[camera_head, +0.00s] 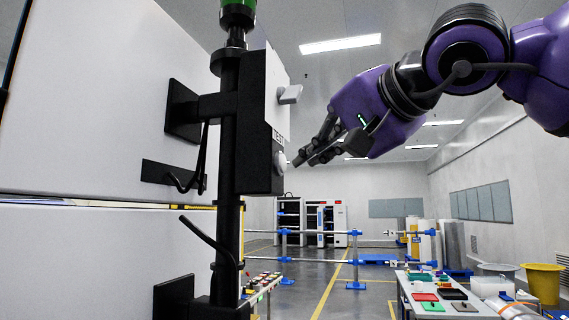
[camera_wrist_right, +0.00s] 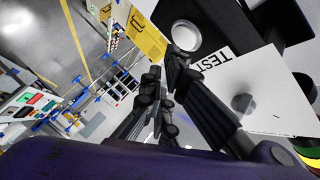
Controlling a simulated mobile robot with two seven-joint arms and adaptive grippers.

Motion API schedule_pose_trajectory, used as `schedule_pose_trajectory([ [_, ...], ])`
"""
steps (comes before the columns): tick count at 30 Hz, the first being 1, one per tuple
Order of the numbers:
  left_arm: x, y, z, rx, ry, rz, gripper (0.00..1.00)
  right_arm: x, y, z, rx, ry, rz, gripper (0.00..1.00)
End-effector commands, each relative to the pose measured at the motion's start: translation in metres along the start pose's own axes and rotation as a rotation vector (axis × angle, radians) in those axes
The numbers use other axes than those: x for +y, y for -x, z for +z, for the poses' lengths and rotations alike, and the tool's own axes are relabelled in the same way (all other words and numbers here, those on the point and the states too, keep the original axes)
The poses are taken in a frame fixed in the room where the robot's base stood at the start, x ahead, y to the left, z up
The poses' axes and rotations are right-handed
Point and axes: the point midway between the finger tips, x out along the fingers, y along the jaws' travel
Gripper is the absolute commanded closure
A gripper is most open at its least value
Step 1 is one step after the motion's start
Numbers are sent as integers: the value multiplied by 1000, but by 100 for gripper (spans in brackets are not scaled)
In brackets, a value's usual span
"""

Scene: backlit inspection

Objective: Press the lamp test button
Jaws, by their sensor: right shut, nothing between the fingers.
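The lamp test button (camera_head: 281,161) is a round pale button on a black and white box (camera_head: 262,150) fixed to a dark pole. "TEST" is printed just above it. In the right wrist view the button (camera_wrist_right: 186,35) shows as a white disc on the box's black part. My right gripper (camera_head: 297,163) is shut and empty, its fingertips just to the right of the button. In the right wrist view its fingertips (camera_wrist_right: 165,68) lie just below the button. I cannot tell whether they touch it. My left gripper is not in view.
A grey knob (camera_head: 290,94) sticks out of the box above the button. A green lamp (camera_head: 238,12) tops the pole. White cabinet panels (camera_head: 80,110) stand at the left. A table with coloured trays (camera_head: 452,306) is at lower right.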

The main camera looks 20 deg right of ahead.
Motion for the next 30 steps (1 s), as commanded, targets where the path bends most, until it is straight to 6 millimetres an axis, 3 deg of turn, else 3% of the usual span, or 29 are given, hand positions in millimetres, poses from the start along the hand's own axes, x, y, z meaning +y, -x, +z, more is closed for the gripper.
schedule_pose_trajectory([
  [30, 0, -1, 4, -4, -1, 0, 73, -4, -6, 4, -1, 0, 0, 100],
])
